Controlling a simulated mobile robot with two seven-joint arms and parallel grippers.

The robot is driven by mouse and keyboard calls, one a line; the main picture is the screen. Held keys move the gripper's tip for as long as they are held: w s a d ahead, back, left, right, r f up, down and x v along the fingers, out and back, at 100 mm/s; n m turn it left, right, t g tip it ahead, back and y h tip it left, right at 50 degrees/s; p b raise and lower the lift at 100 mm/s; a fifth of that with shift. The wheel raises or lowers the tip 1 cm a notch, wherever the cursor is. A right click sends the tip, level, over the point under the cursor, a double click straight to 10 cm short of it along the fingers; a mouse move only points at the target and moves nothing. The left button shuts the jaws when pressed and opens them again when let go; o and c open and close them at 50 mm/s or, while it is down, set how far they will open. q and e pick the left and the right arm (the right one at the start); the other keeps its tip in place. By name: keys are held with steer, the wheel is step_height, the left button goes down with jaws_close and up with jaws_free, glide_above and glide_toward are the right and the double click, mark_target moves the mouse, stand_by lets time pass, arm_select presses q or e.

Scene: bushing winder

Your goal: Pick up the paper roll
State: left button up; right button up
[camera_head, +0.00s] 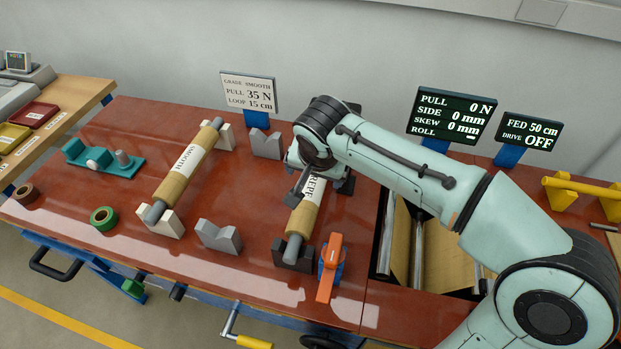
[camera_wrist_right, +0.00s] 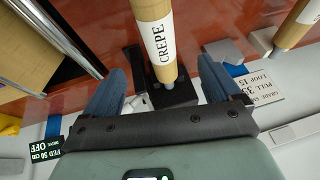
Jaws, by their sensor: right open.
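Two paper rolls on grey cores lie in V-shaped supports on the red table. The roll marked SMOOTH (camera_head: 186,166) rests in pale supports at centre left. The roll marked CREPE (camera_head: 304,217) rests nearer the machine, its far end hidden under my right gripper (camera_head: 318,183). In the right wrist view the CREPE roll (camera_wrist_right: 156,35) shows between the two open blue fingers of my right gripper (camera_wrist_right: 162,85); whether they reach down beside it I cannot tell. Part of the SMOOTH roll (camera_wrist_right: 296,22) shows at the upper right there. My left gripper is out of view.
A card (camera_head: 248,92) reads grade smooth, pull 35 N, loop 15 cm. Empty grey supports (camera_head: 219,237) stand between the rolls. An orange-handled clamp (camera_head: 330,266) is beside the CREPE roll. A teal fixture (camera_head: 104,158) and green tape (camera_head: 104,217) lie at left. A display (camera_head: 451,115) shows zeros.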

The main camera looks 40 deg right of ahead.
mark_target(312, 188)
steer(key=x, duration=1.2)
steer(key=shift+s+f, duration=0.15)
steer(key=shift+f, duration=0.3)
steer(key=c, duration=1.4)
steer(key=shift+r, duration=0.1)
steer(key=shift+c, duration=1.1)
